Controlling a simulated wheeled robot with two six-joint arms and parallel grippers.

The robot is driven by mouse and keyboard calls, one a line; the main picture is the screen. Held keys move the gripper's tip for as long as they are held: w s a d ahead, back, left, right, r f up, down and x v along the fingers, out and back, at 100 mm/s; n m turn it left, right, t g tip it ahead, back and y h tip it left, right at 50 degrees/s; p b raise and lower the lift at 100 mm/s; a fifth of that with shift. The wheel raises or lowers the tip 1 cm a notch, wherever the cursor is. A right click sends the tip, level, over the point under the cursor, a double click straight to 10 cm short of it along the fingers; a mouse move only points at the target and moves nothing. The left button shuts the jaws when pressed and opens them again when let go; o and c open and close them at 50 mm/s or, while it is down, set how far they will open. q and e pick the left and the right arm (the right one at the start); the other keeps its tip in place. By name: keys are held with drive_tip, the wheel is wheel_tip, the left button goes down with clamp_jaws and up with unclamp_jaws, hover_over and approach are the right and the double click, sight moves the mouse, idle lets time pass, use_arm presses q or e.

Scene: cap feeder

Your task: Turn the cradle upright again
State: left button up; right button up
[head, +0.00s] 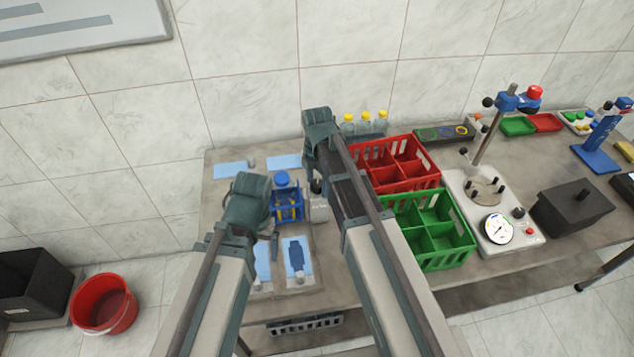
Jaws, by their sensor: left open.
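A blue frame (289,213), which looks like the cradle, stands on the bench just right of my left gripper. A round blue part (282,179) shows at its top and yellowish parts show inside it. Whether it is upright or tilted is hard to tell at this size. My left gripper (274,238) is open beside the frame's lower left, with its fingers mostly hidden by my wrist; I cannot tell whether they touch it.
A pale labelled container (319,209) stands right of the frame. Light-blue mats (299,258) lie in front and behind. Red (405,153) and green (446,246) divided crates, yellow-capped bottles (365,124) and a gauge stand (497,229) are to the right. A red bucket (103,304) is on the floor.

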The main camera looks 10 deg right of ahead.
drive_tip(key=m, duration=0.7)
clamp_jaws()
drive_tip(key=n, duration=0.3)
unclamp_jaws()
drive_tip(key=shift+o, duration=0.3)
drive_tip(key=shift+o, duration=0.9)
